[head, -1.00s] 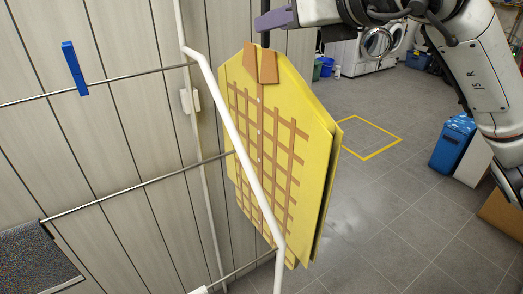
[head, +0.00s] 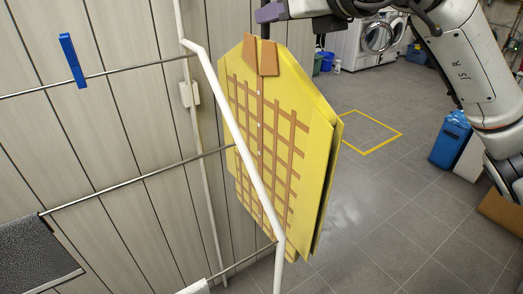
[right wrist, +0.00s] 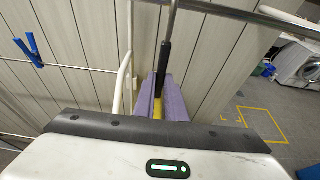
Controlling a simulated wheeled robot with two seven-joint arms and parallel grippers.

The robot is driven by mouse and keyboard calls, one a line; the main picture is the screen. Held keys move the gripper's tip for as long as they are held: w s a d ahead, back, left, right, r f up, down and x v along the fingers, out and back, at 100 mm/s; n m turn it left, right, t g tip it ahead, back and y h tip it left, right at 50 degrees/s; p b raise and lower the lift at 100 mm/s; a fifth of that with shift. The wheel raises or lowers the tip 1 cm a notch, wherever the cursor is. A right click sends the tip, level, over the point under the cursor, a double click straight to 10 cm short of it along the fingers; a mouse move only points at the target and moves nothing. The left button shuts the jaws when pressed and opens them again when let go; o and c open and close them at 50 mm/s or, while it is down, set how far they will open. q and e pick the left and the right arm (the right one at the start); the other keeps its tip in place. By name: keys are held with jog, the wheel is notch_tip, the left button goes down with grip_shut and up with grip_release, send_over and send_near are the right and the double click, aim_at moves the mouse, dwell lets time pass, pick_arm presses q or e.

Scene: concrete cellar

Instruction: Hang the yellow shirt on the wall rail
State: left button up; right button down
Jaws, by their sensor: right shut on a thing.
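The yellow shirt (head: 318,150), with a brown grid pattern and brown collar, hangs upright in the head view, partly behind a white rack post. My right gripper (head: 269,12), with purple fingers, is above its collar. In the right wrist view the purple fingers (right wrist: 164,100) are shut on the black hanger stem (right wrist: 164,62); a bit of yellow shows between them. A thin metal rod rises from the stem. A metal rail (right wrist: 225,12) crosses the top of that view; I cannot tell whether the hanger touches it. My left gripper is out of view.
A drying rack with a white post (head: 240,137) and thin metal rods stands in front and left of the shirt. A blue peg (head: 72,60) sits on its upper rod. A blue bin (head: 450,140) stands at right. Floor around the yellow outline (head: 370,132) is clear.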

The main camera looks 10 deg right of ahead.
jog(key=shift+r+p, duration=0.85)
jog(key=shift+r, duration=0.95)
jog(key=shift+s, duration=0.1)
jog(key=shift+s+d, duration=0.1)
jog(key=shift+s, duration=0.1)
jog(key=shift+s+d+f+b, duration=0.1)
jog(key=shift+s+d+b, duration=0.15)
jog(key=shift+s+b, duration=0.3)
jog(key=shift+s+d+b, duration=0.2)
jog(key=shift+s+b, duration=0.15)
jog(key=shift+s, duration=0.3)
jog(key=shift+s+d+b, duration=0.35)
jog(key=shift+s, duration=0.6)
jog(key=shift+s+d+b, duration=0.3)
jog(key=shift+s+b, duration=0.05)
jog(key=shift+s, duration=0.55)
jog(key=shift+s+d+b, duration=0.35)
jog(key=shift+s, duration=0.6)
